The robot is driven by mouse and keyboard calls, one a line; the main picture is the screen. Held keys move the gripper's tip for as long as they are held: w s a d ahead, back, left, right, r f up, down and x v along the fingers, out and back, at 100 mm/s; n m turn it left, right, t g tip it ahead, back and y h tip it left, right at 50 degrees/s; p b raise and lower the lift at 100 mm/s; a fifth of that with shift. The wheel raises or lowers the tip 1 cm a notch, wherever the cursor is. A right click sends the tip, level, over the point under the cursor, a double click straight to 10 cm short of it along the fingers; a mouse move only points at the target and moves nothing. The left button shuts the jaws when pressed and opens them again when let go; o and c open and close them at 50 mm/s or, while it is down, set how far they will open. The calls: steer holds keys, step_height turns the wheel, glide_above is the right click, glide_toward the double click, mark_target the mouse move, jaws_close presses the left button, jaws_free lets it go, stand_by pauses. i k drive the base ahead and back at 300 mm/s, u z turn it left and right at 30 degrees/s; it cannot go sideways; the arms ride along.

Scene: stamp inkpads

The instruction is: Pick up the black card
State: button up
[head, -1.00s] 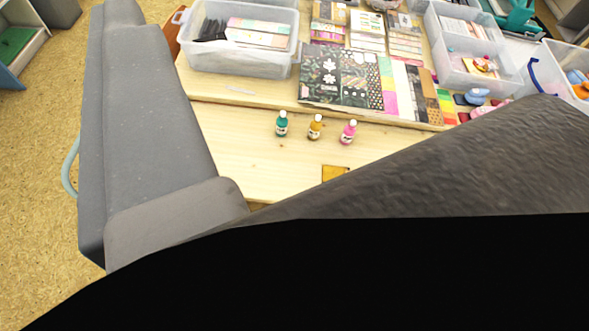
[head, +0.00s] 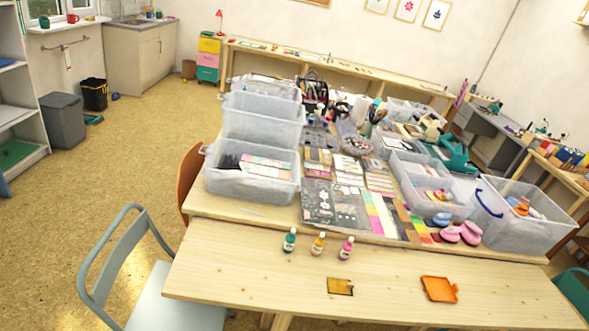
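Several dark, patterned cards lie flat in a row on the table, behind three small bottles. The leftmost dark card (head: 319,202) has white and gold motifs. Another dark card (head: 350,208) lies just right of it. Some black flat items (head: 230,162) also show inside the front clear bin. Which of these is the black card, I cannot tell for sure. My gripper is not in view.
Teal, amber and pink bottles (head: 318,244) stand in front of the cards. An amber square (head: 340,286) and an orange pad (head: 439,289) lie near the front. Clear bins (head: 253,187) flank the cards. A chair (head: 125,265) stands at the left. The table front (head: 240,275) is mostly bare.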

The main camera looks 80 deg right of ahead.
mark_target(341, 286)
steer(key=u, duration=0.55)
steer(key=k, duration=1.65)
steer(key=z, duration=2.3)
steer(key=i, duration=1.05)
steer(key=z, duration=0.05)
